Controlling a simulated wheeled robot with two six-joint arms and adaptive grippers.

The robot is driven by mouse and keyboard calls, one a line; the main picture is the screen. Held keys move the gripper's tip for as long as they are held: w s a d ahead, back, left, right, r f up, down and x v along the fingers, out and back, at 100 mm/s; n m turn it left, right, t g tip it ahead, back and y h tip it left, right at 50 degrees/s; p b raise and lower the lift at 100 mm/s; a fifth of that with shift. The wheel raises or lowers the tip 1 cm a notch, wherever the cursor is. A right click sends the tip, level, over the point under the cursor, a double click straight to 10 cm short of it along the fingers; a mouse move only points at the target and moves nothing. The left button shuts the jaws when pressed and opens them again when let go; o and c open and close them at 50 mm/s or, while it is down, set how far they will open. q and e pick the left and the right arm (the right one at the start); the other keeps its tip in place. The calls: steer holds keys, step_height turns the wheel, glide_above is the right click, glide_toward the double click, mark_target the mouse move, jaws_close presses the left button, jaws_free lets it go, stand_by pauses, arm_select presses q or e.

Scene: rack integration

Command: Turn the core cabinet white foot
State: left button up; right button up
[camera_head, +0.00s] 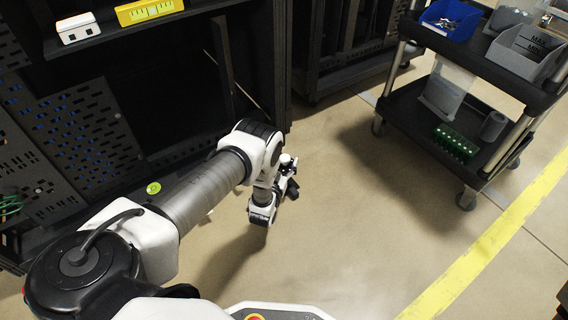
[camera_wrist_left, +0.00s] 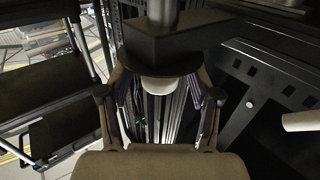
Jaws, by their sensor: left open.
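The core cabinet (camera_head: 185,152) is the black rack at the left in the head view. My left arm reaches down past its lower right front. My left gripper (camera_head: 291,188) is small and partly hidden behind the wrist there. In the left wrist view my left gripper (camera_wrist_left: 158,95) is open, one finger at each side. A white round foot (camera_wrist_left: 158,86) shows between the fingers, under a dark block. I cannot tell whether the fingers touch it. Another white rounded part (camera_wrist_left: 303,121) shows at the right edge. My right gripper is not in view.
A black cart (camera_head: 480,120) with a blue bin (camera_head: 450,20), a grey bin (camera_head: 526,52) and a green item (camera_head: 455,143) stands at the right. A white box (camera_head: 77,28) and a yellow device (camera_head: 149,10) sit on the cabinet's shelf. The floor between cabinet and cart is clear.

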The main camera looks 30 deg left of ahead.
arm_select(q)
steer(key=c, duration=1.2)
steer(key=shift+o, duration=0.2)
steer(key=shift+m+h, duration=0.3)
steer(key=shift+h, duration=0.2)
steer(key=m+h, duration=0.1)
steer(key=h, duration=0.1)
steer(key=m+h+p, duration=0.1)
steer(key=h, duration=0.1)
steer(key=shift+a+m+t, duration=0.25)
steer(key=shift+m+t, duration=0.05)
steer(key=shift+a+m+g+h+b, duration=0.1)
steer(key=shift+m+g+h+b, duration=0.2)
steer(key=shift+m+h, duration=1.05)
steer(key=shift+a+m+g+h+b, duration=0.25)
steer(key=shift+m+h, duration=0.5)
steer(key=shift+h, duration=1.1)
steer(key=shift+d, duration=0.25)
steer(key=o, duration=1.2)
steer(key=shift+c, duration=0.2)
